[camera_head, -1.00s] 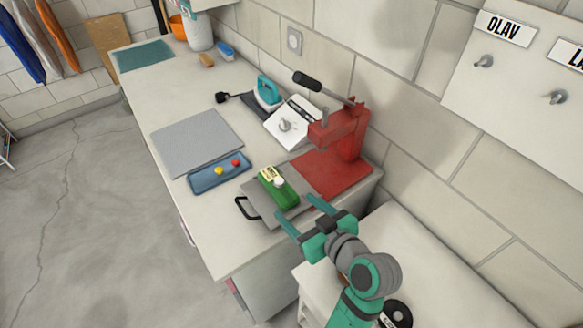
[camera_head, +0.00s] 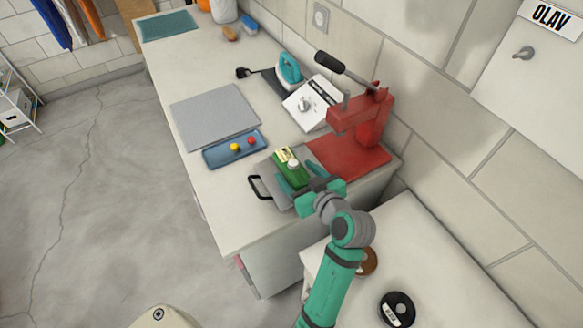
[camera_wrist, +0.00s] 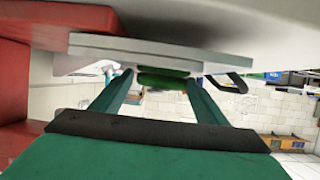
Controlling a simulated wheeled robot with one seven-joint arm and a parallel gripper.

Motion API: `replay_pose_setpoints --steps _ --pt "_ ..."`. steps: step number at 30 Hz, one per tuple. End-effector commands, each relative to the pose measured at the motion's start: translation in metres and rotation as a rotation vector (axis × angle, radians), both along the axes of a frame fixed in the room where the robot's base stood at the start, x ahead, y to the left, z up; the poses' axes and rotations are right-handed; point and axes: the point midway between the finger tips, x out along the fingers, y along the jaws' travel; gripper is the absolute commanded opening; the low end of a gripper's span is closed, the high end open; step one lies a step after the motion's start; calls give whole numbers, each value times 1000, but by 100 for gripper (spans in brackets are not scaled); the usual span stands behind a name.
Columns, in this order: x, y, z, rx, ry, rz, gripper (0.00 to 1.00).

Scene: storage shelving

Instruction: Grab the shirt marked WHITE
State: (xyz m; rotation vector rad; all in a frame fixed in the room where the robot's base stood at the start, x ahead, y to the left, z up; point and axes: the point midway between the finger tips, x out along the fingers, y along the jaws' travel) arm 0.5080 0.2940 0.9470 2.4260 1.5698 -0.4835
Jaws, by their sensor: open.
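Several garments hang at the upper left of the head view, a blue one (camera_head: 50,24) and an orange one (camera_head: 93,14) among them. No label reading WHITE can be made out on any of them. My gripper (camera_head: 293,181) is open over the near end of the counter, close to a green object (camera_head: 283,158) with a pale label and a white knob. In the wrist view, my gripper's fingers (camera_wrist: 157,88) are spread, with the green object (camera_wrist: 163,79) showing between and beyond them. Whether they touch it is unclear.
The green object is on a grey plate (camera_head: 268,176) with a black handle, beside a red press (camera_head: 362,120). A blue tray (camera_head: 218,153), grey board (camera_head: 214,115) and teal iron (camera_head: 289,69) are on the counter. Open floor (camera_head: 90,190) lies left; a white wall is right.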

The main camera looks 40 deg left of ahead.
Motion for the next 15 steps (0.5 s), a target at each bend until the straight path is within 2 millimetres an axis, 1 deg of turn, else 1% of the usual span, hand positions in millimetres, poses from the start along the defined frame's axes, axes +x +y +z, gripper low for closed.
replay_pose_setpoints --steps 1,4,11,12,13,14,15 --pt "2 5 -2 0 0 1 67" --pt "5 10 -5 0 0 -1 67" --pt "6 11 -5 -1 -1 -1 67" --pt "6 11 -5 -1 -1 -1 62" --pt "6 11 -5 -1 -1 -1 55" --pt "6 11 -5 -1 -1 -1 48" --pt "6 11 -5 -1 -1 -1 38"
